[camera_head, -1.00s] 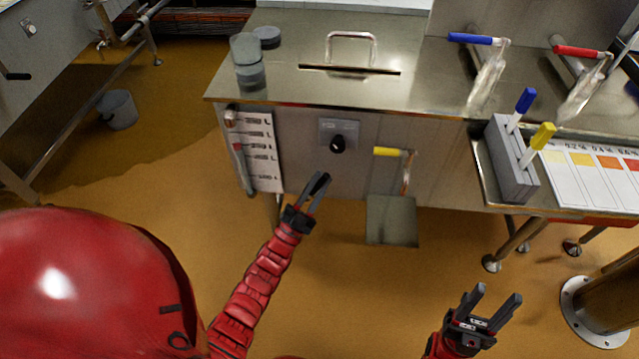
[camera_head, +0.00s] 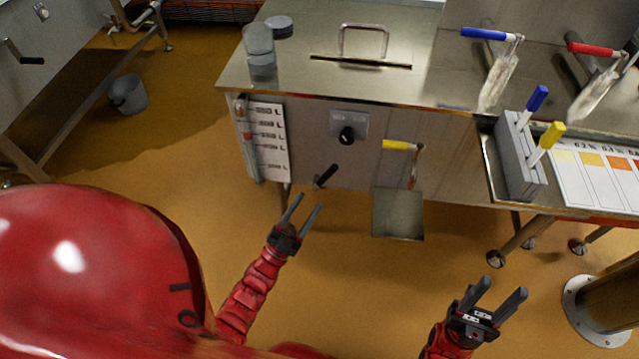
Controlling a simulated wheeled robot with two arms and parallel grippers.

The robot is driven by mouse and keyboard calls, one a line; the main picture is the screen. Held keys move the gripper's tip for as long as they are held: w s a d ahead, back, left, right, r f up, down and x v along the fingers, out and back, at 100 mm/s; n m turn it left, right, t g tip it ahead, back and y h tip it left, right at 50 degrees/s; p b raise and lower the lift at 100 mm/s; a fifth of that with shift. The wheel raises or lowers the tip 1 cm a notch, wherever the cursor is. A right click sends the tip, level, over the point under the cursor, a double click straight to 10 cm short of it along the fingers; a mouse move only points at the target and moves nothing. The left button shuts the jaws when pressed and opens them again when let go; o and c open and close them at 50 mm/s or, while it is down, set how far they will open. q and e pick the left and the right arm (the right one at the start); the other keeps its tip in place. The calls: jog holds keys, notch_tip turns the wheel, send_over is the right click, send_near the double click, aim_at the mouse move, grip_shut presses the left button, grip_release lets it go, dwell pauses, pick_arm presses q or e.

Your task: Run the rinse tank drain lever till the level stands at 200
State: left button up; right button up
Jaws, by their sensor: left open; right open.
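The steel rinse tank (camera_head: 300,75) has a level gauge on its front left: a sight tube (camera_head: 252,160) with a red marker (camera_head: 247,135) beside a white scale (camera_head: 271,140). The marker stands near the middle marks; the figures are too blurred to read surely. A black lever (camera_head: 326,176) sticks out low on the front, below a black knob (camera_head: 347,136). A yellow-handled lever (camera_head: 398,145) is further right; which one is the drain lever I cannot tell. My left gripper (camera_head: 306,203) is open and empty, just below the black lever. My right gripper (camera_head: 500,290) is open and empty at lower right.
A grey plate (camera_head: 398,214) hangs below the yellow lever. Blue (camera_head: 484,34) and red (camera_head: 588,48) handled levers stand on the right. A grey block (camera_head: 518,160) holds a blue and a yellow handle. A bucket (camera_head: 128,94) stands on the floor at left.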

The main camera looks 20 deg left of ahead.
pick_arm(q)
jog(key=v, duration=0.7)
jog(key=shift+s+f+h, duration=0.25)
jog(key=shift+h, duration=0.05)
jog(key=shift+a, duration=0.1)
dwell(6.9)
